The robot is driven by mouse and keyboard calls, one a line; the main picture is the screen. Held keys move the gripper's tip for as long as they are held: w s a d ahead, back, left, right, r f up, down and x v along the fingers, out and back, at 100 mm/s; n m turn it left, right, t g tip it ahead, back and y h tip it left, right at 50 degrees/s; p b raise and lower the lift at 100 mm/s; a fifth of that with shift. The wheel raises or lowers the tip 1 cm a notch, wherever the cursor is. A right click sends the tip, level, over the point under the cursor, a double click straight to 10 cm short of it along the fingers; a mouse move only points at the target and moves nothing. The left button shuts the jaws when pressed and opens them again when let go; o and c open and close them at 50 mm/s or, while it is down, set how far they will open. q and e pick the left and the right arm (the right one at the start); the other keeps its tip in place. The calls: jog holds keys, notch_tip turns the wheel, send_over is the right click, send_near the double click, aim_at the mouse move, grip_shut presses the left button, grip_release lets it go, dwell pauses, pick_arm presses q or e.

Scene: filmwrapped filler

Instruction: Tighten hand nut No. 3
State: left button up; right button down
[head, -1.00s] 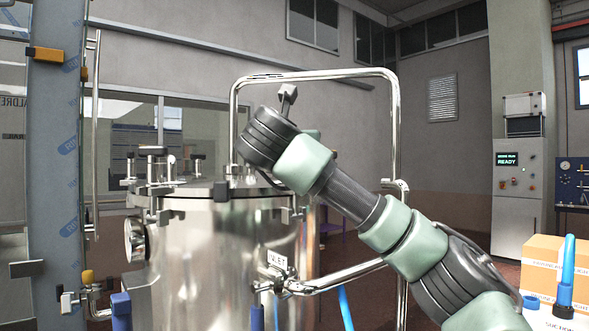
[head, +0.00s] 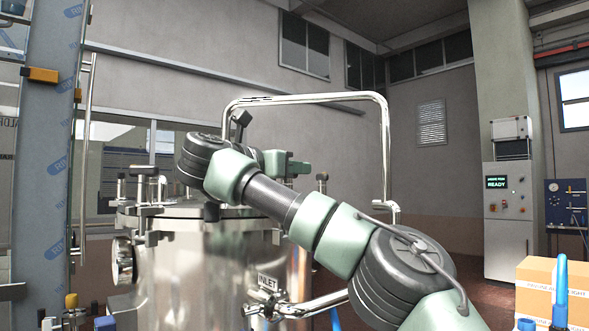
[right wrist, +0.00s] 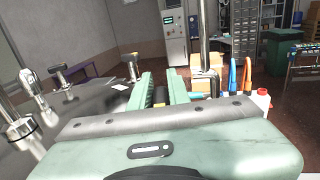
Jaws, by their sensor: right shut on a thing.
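The steel tank (head: 205,260) has a flat lid (head: 160,210) with T-shaped hand nuts around its rim. One hand nut (head: 145,172) stands at the lid's left and another (head: 322,178) at its right. My right gripper (head: 290,165) is over the lid, partly behind my own wrist. In the right wrist view, its green fingers (right wrist: 160,90) are close around a small dark part, which I take to be a hand nut; its number cannot be read. Two other hand nuts (right wrist: 60,70) (right wrist: 130,60) stand free to the left. My left gripper is not in view.
A bent steel pipe (head: 385,150) arches behind the lid. A blue-filmed column (head: 45,170) stands at the left. A cardboard box (head: 548,285) and a blue-topped bottle (head: 560,290) are at the lower right. A control cabinet (head: 510,220) stands further back.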

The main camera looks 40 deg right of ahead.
jog(key=shift+f, duration=0.15)
jog(key=c, duration=1.3)
grip_release()
jog(key=shift+d, duration=0.1)
jog(key=shift+c, duration=0.2)
jog(key=b+v, duration=0.2)
jog(key=v, duration=0.5)
jog(key=shift+a, duration=0.35)
jog(key=shift+s, duration=0.1)
